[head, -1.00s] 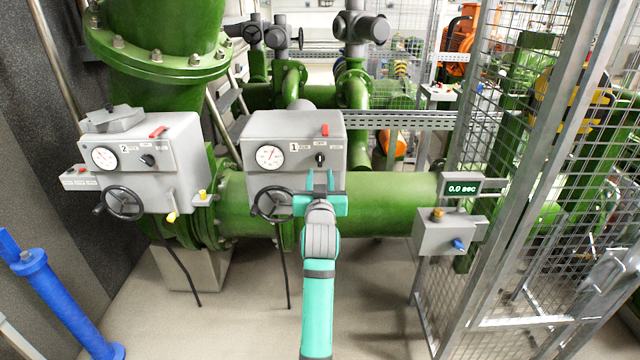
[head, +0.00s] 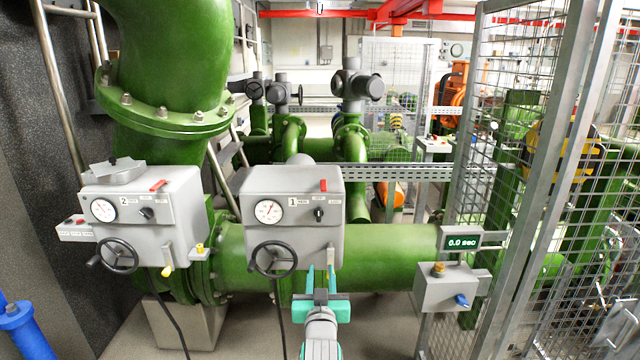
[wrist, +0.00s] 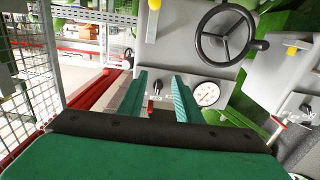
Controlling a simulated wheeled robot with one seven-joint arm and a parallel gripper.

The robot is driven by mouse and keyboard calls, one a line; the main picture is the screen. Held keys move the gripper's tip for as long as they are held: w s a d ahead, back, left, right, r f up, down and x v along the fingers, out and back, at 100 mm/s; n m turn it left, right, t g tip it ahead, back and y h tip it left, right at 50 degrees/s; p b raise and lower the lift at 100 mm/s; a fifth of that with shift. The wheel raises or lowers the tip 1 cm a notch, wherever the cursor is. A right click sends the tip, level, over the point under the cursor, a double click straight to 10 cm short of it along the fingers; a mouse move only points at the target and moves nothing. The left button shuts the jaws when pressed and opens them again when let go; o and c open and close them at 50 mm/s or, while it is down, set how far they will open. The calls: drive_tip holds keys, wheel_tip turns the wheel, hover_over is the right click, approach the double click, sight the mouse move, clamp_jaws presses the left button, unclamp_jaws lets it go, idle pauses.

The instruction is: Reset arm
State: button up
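My gripper (head: 321,281) is in front of the grey control box marked 1 (head: 292,215), below its right side, with its two teal fingers pointing toward the box. In the wrist view, the gripper (wrist: 160,95) shows two fingers apart with nothing between them. Box 1's gauge (wrist: 206,94), black knob and handwheel (wrist: 227,35) appear beyond the fingers. Whether a finger touches the box cannot be told.
A second grey box marked 2 (head: 143,210) stands left. A small box with a blue knob (head: 446,288) and a "0.0 sec" display (head: 462,241) are right, by a mesh fence (head: 545,200). A blue post (head: 20,325) stands lower left. Green pipes run behind.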

drive_tip(key=s+f+g, duration=0.1)
drive_tip(key=s+f, duration=2.2)
drive_tip(key=s, duration=0.4)
drive_tip(key=s+r+g, duration=0.1)
drive_tip(key=s+r, duration=0.2)
drive_tip(key=s, duration=2.8)
drive_tip(key=shift+a, duration=0.2)
drive_tip(key=shift+w, duration=0.1)
